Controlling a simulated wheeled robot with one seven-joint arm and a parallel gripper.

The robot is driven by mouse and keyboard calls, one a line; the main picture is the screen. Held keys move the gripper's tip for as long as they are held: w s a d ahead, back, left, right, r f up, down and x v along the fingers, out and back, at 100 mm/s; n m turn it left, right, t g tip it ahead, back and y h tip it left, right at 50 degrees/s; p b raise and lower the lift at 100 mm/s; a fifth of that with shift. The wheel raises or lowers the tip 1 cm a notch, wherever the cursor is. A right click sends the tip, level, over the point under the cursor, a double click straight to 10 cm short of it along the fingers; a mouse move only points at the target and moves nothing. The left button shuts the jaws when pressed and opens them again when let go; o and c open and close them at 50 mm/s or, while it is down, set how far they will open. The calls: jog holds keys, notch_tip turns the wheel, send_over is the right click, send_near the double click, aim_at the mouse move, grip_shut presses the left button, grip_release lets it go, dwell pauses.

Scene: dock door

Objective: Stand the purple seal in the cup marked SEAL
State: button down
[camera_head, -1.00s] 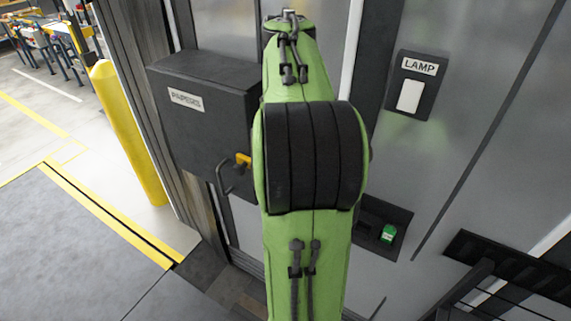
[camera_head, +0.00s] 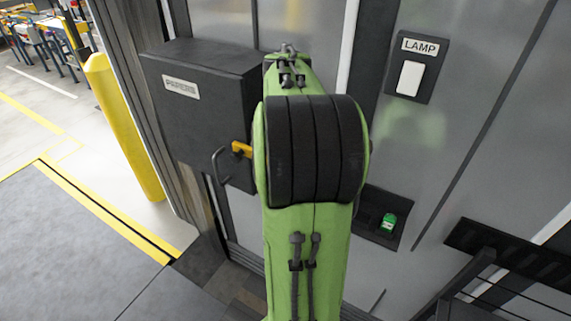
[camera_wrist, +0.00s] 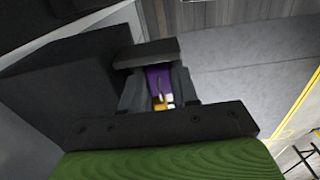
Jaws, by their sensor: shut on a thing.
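The purple seal (camera_wrist: 158,80) shows in the wrist view between the two dark fingers of my gripper (camera_wrist: 157,88). The gripper is shut on it. White and yellow patches show at its near end. A dark bar lies across the view just beyond the fingers and hides the seal's far end. In the head view my green arm hides the gripper and the seal. I cannot make out a cup marked SEAL in either view.
A black box marked PAPERS (camera_head: 198,115) with a yellow latch (camera_head: 241,149) and a handle is left of my arm. A LAMP switch (camera_head: 409,78) and a recess with a green item (camera_head: 388,224) are to the right. A yellow post (camera_head: 122,127) stands at left.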

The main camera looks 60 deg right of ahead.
jog(key=shift+s+a+f, duration=0.15)
jog(key=shift+a+f, duration=0.05)
jog(key=shift+f, duration=0.45)
jog(key=c, duration=1.1)
grip_release()
notch_tip(320, 180, up, 14)
jog(key=f+p, duration=0.1)
jog(key=p, duration=0.3)
jog(key=w+a+t+h, duration=0.1)
jog(key=w+a+t, duration=0.1)
jog(key=a, duration=1)
jog(key=s+a+f+t, duration=0.1)
jog(key=s+a+f, duration=0.1)
jog(key=a, duration=0.2)
jog(key=s+a+f+t, duration=0.1)
jog(key=s+a+f, duration=0.1)
jog(key=a, duration=0.3)
jog(key=s+a+f+m+t+y, duration=0.1)
jog(key=s+a+f, duration=0.2)
jog(key=a, duration=0.2)
jog(key=shift+a+f+t, duration=0.1)
jog(key=shift+a+t, duration=0.1)
jog(key=shift+t, duration=0.1)
